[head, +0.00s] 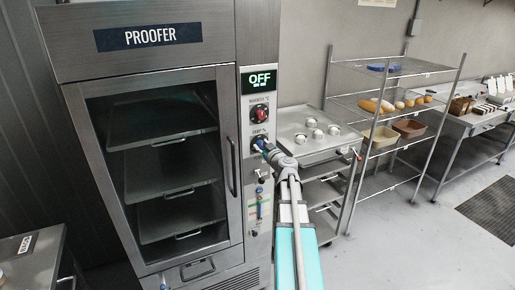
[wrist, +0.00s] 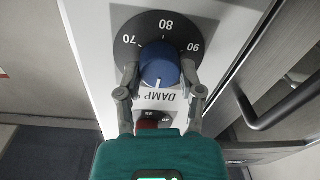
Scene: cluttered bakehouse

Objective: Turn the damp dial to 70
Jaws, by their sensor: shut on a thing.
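The damp dial (head: 256,137) is on the proofer's control strip, under the red warmth dial (head: 260,114). In the wrist view it is a blue knob (wrist: 160,64) on a dark round plate with 70, 80 and 90 around its far side. The DAMP label (wrist: 158,97) appears upside down there. A white mark on the knob points towards that label, away from 80. My gripper (wrist: 160,72) is shut on the knob, a finger on each side. In the head view my gripper (head: 263,147) reaches the dial and hides part of it.
The proofer display (head: 259,79) reads OFF. The proofer's glass door (head: 160,165) is closed, its handle (head: 231,167) left of the dial. Other small controls (head: 262,205) sit below. A tray rack (head: 300,135) with dough balls stands close on the right.

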